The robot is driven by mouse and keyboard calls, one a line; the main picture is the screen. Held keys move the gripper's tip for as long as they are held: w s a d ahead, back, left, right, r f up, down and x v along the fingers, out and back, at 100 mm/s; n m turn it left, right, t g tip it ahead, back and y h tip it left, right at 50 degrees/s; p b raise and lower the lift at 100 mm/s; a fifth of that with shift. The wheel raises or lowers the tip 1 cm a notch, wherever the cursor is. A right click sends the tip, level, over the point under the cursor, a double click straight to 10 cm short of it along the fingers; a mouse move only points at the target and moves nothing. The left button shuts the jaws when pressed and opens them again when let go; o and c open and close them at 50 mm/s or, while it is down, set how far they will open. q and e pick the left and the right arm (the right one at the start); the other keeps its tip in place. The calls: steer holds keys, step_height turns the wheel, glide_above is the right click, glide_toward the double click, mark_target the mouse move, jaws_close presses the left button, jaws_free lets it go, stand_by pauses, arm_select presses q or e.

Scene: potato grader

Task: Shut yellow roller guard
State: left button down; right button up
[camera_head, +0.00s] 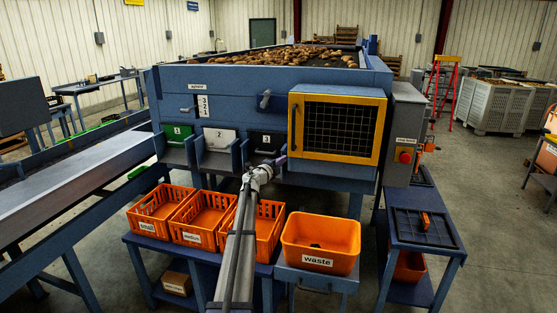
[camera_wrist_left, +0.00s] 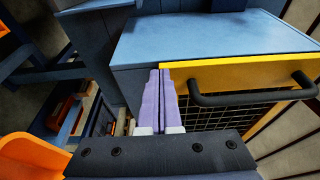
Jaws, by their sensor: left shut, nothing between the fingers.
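The yellow roller guard (camera_head: 383,130) is a yellow frame with dark wire mesh on the front of the blue grader. It looks nearly flush with the machine; I cannot tell if a small gap remains. In the left wrist view the guard (camera_wrist_left: 235,74) fills the right side, with its black bar handle (camera_wrist_left: 245,98) across the mesh. My left gripper (camera_head: 281,160) is at the guard's lower left corner. In the wrist view its purple fingers (camera_wrist_left: 162,75) are together and empty, beside the end of the yellow frame, left of the handle. Contact is unclear. My right gripper is out of view.
Green (camera_head: 178,131), white (camera_head: 219,136) and black (camera_head: 266,140) chute flaps sit left of the guard. Orange crates and a waste bin (camera_head: 320,238) stand below. A grey control box (camera_head: 404,120) with a red button is close on the guard's right.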

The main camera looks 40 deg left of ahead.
arm_select(q)
steer(key=s+a, duration=0.3)
steer(key=s, duration=0.8)
steer(key=shift+a, duration=0.35)
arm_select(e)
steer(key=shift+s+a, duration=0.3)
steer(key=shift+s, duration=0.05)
